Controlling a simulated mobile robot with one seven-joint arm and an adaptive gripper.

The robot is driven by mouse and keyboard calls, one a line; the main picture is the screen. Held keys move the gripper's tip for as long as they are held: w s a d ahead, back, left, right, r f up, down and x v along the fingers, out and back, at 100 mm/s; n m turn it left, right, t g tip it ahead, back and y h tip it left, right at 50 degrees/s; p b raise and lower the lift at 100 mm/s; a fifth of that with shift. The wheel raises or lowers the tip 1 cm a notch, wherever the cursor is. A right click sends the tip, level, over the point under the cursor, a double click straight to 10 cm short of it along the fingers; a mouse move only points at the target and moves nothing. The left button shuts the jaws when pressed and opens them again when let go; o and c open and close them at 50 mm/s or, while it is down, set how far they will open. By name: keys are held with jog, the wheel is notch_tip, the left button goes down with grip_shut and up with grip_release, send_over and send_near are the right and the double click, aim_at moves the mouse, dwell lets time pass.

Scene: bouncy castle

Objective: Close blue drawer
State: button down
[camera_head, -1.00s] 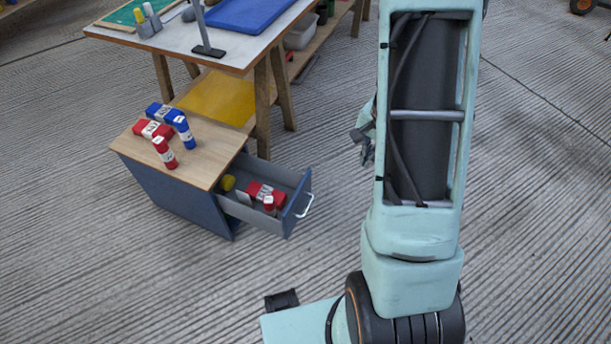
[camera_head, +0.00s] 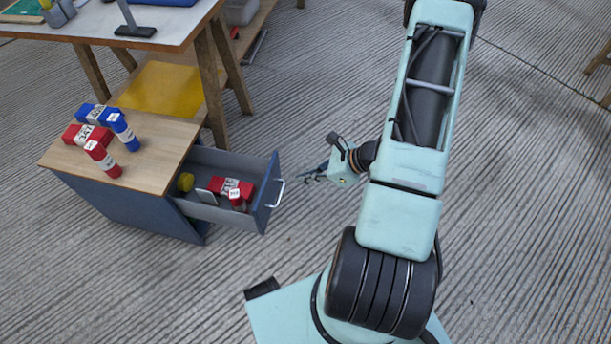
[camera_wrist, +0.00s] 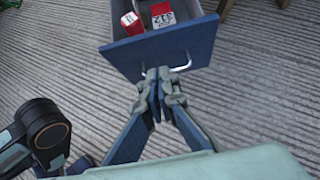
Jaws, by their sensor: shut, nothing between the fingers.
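The blue drawer (camera_head: 268,192) stands pulled out from the blue cabinet (camera_head: 130,208) with the wooden top. Its front carries a pale metal handle (camera_head: 277,193). Inside lie a red item with a white label (camera_head: 232,188), a yellow item (camera_head: 186,181) and a small grey piece. In the wrist view the blue drawer front (camera_wrist: 160,52) and its handle (camera_wrist: 180,66) lie just beyond my fingertips. My gripper (camera_head: 308,177) is shut and empty, to the right of the handle in the head view. In the wrist view my gripper (camera_wrist: 158,72) points at the drawer front; contact cannot be told.

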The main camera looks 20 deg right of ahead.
aim_at(268, 182)
jog(key=x, duration=0.2)
jog(key=r+b+x, duration=0.1)
jog(key=x, duration=0.2)
jog(key=a+b+x, duration=0.1)
jog(key=x, duration=0.2)
jog(key=shift+w+a, duration=0.25)
jog(key=shift+w, duration=0.25)
jog(key=shift+w+a+r, duration=0.15)
jog(key=shift+w+a, duration=0.1)
jog(key=shift+a, duration=0.05)
